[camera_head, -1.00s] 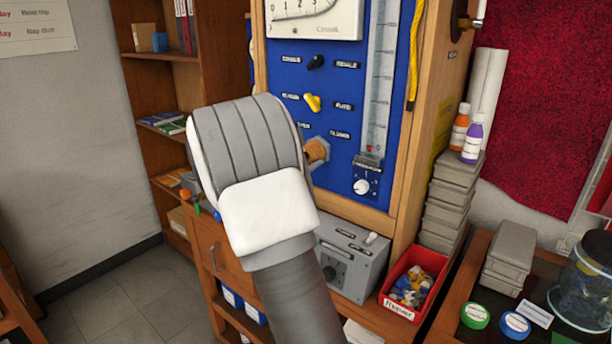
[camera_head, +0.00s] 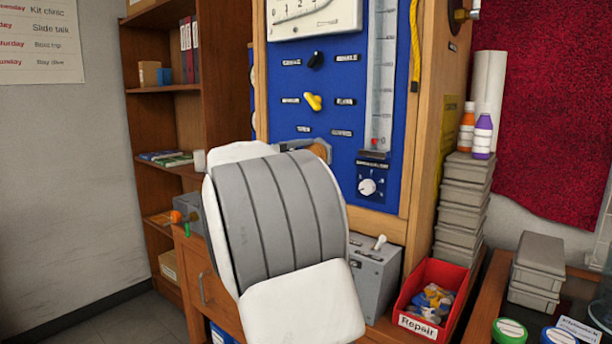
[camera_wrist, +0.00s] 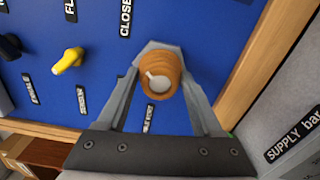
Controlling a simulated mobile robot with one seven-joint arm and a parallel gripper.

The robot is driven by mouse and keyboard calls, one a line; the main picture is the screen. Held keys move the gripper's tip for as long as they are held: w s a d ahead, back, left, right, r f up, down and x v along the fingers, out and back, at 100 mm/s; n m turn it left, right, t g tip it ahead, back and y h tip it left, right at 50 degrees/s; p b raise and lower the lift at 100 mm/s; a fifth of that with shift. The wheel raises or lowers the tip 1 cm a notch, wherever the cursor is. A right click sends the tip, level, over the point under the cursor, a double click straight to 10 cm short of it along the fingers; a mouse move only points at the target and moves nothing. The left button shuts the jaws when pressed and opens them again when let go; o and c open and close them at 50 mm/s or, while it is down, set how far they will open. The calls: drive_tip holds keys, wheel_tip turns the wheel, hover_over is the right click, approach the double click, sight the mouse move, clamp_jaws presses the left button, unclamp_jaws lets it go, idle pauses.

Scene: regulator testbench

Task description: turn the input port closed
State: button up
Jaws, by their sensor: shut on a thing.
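The input port is an orange-brown ribbed knob (camera_wrist: 163,68) on the blue panel (camera_wrist: 215,40). It has a pale round centre with a short pointer mark towards the upper left in the wrist view. In the head view the knob (camera_head: 321,149) shows only in part, just above my arm. My gripper (camera_wrist: 161,84) is shut on the knob, one grey finger on each side. A label reading "CLOSE", cut off by the frame edge, lies above left of the knob in the wrist view. In the head view my wrist hides the panel's lower left.
A yellow lever (camera_head: 313,101) and a black lever (camera_head: 316,60) sit above the knob. A white dial (camera_head: 367,187) is to its lower right. A grey box (camera_head: 372,275) and a red "Repair" bin (camera_head: 432,298) stand below. Grey cases (camera_head: 462,205) are stacked at the right.

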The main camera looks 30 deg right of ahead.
drive_tip(key=shift+f+m+b, duration=0.15)
drive_tip(key=shift+m+b, duration=0.45)
drive_tip(key=shift+b, duration=0.1)
drive_tip(key=o, duration=1.4)
drive_tip(key=shift+c, duration=0.2)
drive_tip(key=shift+a, duration=0.1)
drive_tip(key=p+v, duration=0.1)
drive_tip(key=v, duration=1.6)
drive_tip(key=shift+s+p, duration=0.15)
drive_tip(key=shift+p, duration=0.25)
